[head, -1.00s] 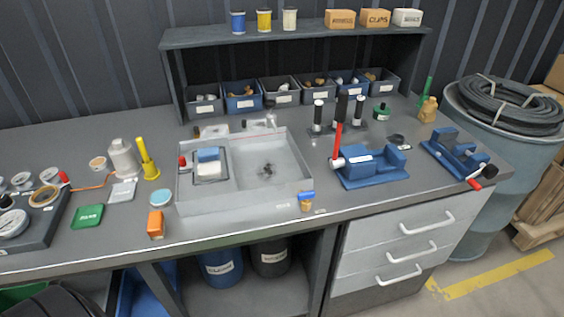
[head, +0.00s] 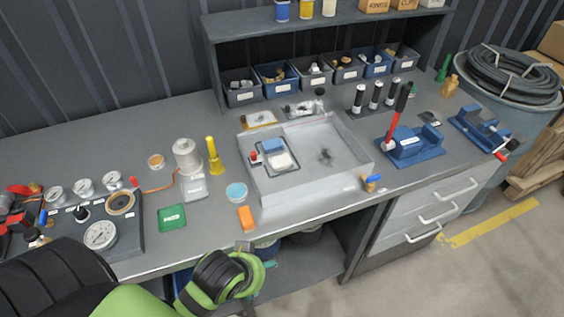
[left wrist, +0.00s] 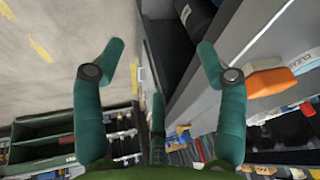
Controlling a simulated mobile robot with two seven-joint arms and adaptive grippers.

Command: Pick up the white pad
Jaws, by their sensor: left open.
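The white pad (head: 283,161) lies in a small dark-rimmed tray (head: 293,172) inside the large grey basin on the bench. A blue block (head: 273,145) sits right behind it, and a small red-topped item is at the tray's left. My left gripper (head: 268,256) is at the bench's front edge, below and left of the basin, well apart from the pad. In the left wrist view my left gripper (left wrist: 160,48) has its fingers spread with nothing between them. The pad is not seen there. My right gripper is out of view.
The basin's walls (head: 315,189) surround the small tray. An orange block (head: 246,218) and a round blue-lidded tin (head: 236,192) stand near the front edge, left of the basin. A yellow tool (head: 214,158) stands behind them. Blue vises (head: 412,146) are at the right.

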